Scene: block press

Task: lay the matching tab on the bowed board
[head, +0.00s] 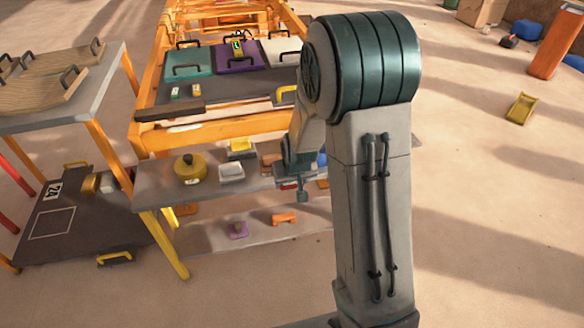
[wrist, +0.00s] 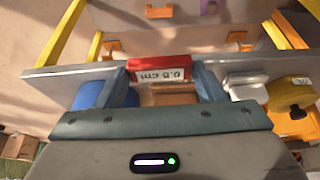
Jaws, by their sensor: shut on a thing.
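A red tab (wrist: 160,68) with a white "0.5 cm" label, upside down in the wrist view, is between the blue fingers of my gripper (wrist: 164,78). My gripper is shut on it at the near edge of the grey shelf; I cannot tell whether the tab touches the shelf. In the head view my gripper (head: 299,185) is partly hidden by my arm, and a sliver of red tab (head: 288,185) shows. Bowed wooden boards (head: 40,92) with black handles lie on the grey side table at the left, apart from my gripper.
The grey shelf (head: 155,185) also holds a yellow round weight (head: 190,167), a white block (head: 231,172) and a yellow block (head: 241,148). Above it, teal (head: 188,62) and purple (head: 238,54) boards with handles lie on the orange frame.

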